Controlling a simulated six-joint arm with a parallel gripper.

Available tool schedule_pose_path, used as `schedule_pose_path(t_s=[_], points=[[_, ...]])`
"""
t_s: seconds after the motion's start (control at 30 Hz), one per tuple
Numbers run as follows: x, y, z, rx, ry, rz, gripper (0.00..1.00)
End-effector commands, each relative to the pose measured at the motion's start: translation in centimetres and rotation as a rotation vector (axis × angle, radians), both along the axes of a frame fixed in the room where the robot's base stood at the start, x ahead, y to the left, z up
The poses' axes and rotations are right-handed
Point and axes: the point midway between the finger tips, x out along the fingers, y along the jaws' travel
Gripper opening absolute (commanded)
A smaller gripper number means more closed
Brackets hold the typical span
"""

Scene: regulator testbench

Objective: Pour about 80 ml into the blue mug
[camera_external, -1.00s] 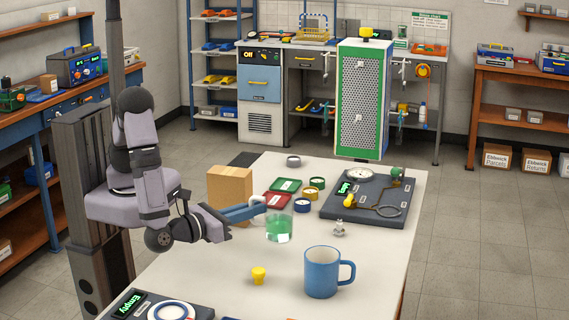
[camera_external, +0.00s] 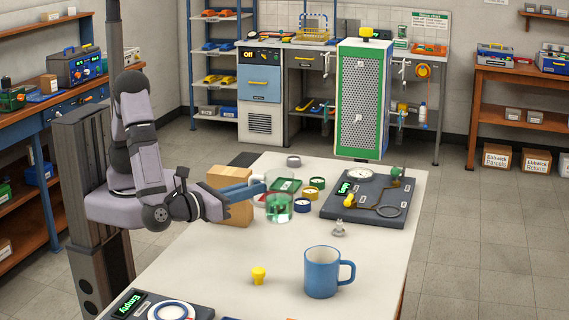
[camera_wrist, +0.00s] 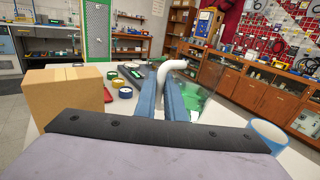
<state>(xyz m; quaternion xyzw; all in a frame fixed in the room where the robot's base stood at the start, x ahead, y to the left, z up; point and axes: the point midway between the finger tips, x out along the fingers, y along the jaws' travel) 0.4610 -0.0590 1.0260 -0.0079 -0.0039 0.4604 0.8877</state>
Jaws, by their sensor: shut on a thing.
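My gripper (camera_external: 262,187) is shut on the white handle of a clear jug (camera_external: 279,208) holding green liquid. The jug looks roughly upright and seems held above the table; the gap under it is hard to judge. In the wrist view the white handle (camera_wrist: 172,66) shows between the blue fingers (camera_wrist: 160,90), with the clear jug body (camera_wrist: 205,108) to their right. The blue mug (camera_external: 321,272) stands upright on the table, in front and to the right of the jug, apart from it. Its rim (camera_wrist: 268,128) shows at the wrist view's right. The mug's inside bottom is hidden.
A cardboard box (camera_external: 231,190) stands close beside the gripper. Behind the jug lie several coloured discs (camera_external: 313,182) and a grey gauge board (camera_external: 365,205). A yellow piece (camera_external: 259,275) lies left of the mug. A device reading "Empty" (camera_external: 135,304) is at the front left.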

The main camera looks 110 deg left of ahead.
Motion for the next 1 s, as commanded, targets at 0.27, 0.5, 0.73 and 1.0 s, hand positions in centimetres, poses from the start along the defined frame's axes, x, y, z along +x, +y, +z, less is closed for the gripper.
schedule_pose_path(t_s=[0.27,0.5,0.73,1.0], points=[[0.5,-0.2,-0.8,-0.002,-0.003,0.000,0.00],[2.0,-0.5,-3.1,-0.008,-0.002,0.000,0.00],[4.1,-1.0,-5.5,-0.010,-0.002,0.000,0.00],[6.4,-1.2,-7.5,-0.007,-0.003,-0.001,0.00]])
